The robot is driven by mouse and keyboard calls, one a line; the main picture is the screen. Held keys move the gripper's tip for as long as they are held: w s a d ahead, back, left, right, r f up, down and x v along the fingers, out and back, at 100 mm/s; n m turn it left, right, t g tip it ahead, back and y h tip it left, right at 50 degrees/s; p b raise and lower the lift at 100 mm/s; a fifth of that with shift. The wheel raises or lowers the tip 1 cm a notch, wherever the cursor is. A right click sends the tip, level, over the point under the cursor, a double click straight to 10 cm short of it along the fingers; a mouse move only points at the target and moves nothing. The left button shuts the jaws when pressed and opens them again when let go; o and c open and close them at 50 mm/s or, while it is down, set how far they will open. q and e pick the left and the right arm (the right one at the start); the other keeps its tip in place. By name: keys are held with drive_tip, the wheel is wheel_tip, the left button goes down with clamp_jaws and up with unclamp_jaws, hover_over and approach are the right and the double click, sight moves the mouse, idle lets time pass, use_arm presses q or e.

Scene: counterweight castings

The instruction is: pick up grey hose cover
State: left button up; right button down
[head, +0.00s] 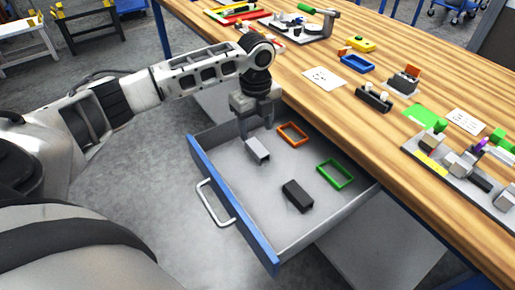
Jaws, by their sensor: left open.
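A small light grey box-shaped piece (257,151), which looks like the grey hose cover, lies in the open drawer (262,192) near its back left corner. My left gripper (256,128) points down into the drawer, just above and behind this piece in the picture. Its fingers are apart, with nothing seen between them. I cannot tell whether a finger touches the piece. My right gripper is not in view.
The drawer also holds an orange frame (293,134), a green frame (335,174) and a dark block (297,195). Its blue front (230,205) and side walls stand around them. The wooden bench (330,105) rises behind, with several parts and fixtures on it.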

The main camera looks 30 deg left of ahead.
sight(257, 147)
use_arm(q)
drive_tip(key=shift+d+f, duration=0.2)
drive_tip(key=shift+f, duration=2.95)
drive_tip(key=shift+c, duration=0.3)
drive_tip(key=c, duration=0.8)
